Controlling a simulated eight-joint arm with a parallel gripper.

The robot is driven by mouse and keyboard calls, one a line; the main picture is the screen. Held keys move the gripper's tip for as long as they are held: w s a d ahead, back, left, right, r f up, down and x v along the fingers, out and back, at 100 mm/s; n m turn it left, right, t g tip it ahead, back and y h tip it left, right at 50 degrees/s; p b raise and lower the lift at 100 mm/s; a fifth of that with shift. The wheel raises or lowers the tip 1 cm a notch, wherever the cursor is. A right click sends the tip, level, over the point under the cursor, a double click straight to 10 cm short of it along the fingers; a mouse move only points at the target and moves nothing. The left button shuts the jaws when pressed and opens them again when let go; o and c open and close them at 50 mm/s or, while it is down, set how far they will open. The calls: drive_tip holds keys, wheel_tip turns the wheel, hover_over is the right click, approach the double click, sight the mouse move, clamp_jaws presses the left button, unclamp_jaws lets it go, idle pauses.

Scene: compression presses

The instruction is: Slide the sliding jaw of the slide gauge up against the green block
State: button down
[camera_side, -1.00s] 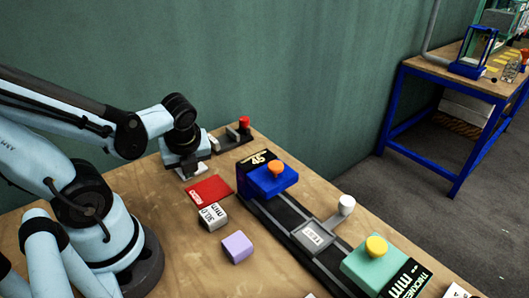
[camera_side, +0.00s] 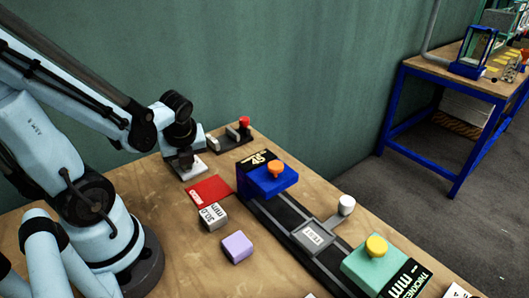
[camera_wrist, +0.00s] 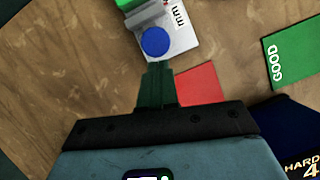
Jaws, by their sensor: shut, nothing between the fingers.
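The slide gauge shows best in the wrist view, as a pale base (camera_wrist: 184,44) with an "mm" marking. A grey sliding jaw (camera_wrist: 148,22) and a round blue knob (camera_wrist: 155,42) are on it. Part of the green block (camera_wrist: 130,4) shows at the top edge, up and left of the knob, cut off by the frame. My gripper (camera_wrist: 155,70) is shut and empty, its tips just below the knob in the picture; I cannot tell whether they touch. In the side view my gripper (camera_side: 186,163) is low over the pale base (camera_side: 195,171) and hides the jaw and block.
A red card (camera_side: 210,190) lies beside the gauge; a green "GOOD" card (camera_wrist: 293,58) lies to the right. A dark stand with a red knob (camera_side: 244,121) is behind. A blue press head (camera_side: 268,182) on a rail, a "30.0 mm" block (camera_side: 212,216) and a purple block (camera_side: 237,247) are nearby.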

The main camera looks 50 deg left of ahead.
drive_tip(key=shift+a, duration=3.05)
drive_tip(key=shift+h, duration=0.6)
drive_tip(key=d, duration=0.4)
drive_tip(key=s+d+r, duration=0.1)
drive_tip(key=d, duration=0.1)
drive_tip(key=shift+d, duration=0.4)
drive_tip(key=shift+w+d+v, duration=0.45)
drive_tip(key=shift+d+v, duration=0.1)
drive_tip(key=shift+v, duration=3.9)
drive_tip(key=shift+w+d+r+n+t+h, duration=0.1)
drive_tip(key=shift+w+d+n+t+h, duration=0.8)
drive_tip(key=shift+n, duration=2.6)
drive_tip(key=shift+w+d+n+t+h, duration=0.1)
drive_tip(key=shift+w+d+n+t, duration=1)
drive_tip(key=shift+w+d+n, duration=1.75)
drive_tip(key=shift+w+d+r+n+t+h, duration=0.1)
drive_tip(key=shift+w+d+n+t+h, duration=0.75)
drive_tip(key=shift+n, duration=3.3)
drive_tip(key=shift+s+d+y, duration=0.35)
drive_tip(key=shift+s+d, duration=0.05)
